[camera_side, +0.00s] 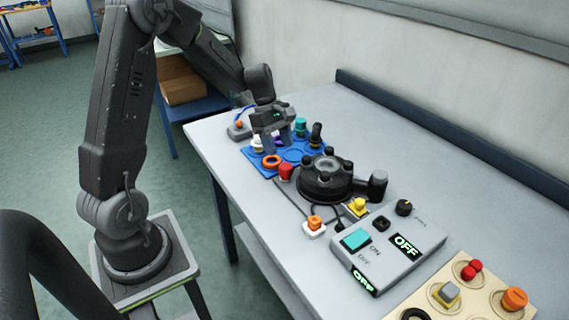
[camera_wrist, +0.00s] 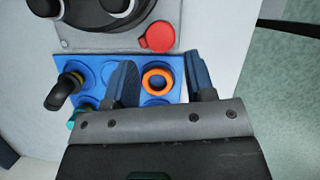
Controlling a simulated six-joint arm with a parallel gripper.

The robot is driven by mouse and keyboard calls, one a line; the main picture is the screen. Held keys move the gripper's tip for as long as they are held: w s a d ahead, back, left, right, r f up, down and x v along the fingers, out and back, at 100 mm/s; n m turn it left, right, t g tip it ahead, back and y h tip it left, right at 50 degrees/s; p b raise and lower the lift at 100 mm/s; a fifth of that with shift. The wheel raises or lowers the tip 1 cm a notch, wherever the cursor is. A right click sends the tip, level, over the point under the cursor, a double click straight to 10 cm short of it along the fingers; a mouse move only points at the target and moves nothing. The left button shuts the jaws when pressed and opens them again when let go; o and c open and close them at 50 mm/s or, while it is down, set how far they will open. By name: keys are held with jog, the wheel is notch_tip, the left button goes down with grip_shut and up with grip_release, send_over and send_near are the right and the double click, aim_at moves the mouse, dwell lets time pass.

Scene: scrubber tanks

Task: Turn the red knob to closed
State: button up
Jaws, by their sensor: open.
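A red knob (camera_side: 285,171) sits at the near left corner of the black round device's plate. In the wrist view the red knob (camera_wrist: 158,37) shows at the plate's corner, beyond my fingertips. A second, smaller red piece (camera_side: 471,268) is on the beige board at the lower right. My gripper (camera_side: 273,148) is above the blue tray, behind the red knob and apart from it. In the wrist view my gripper (camera_wrist: 159,62) is open with nothing held between its fingers. The knob's marking for closed cannot be read.
The blue tray (camera_side: 255,158) holds an orange ring (camera_wrist: 157,82) and several pegs. The black round device (camera_side: 326,177) stands beside the red knob. A grey control box (camera_side: 405,262) showing OFF is in front. The table's right side (camera_side: 440,170) is clear.

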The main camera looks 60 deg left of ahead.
aim_at(285, 166)
jog(key=x, duration=0.6)
jog(key=c, duration=0.7)
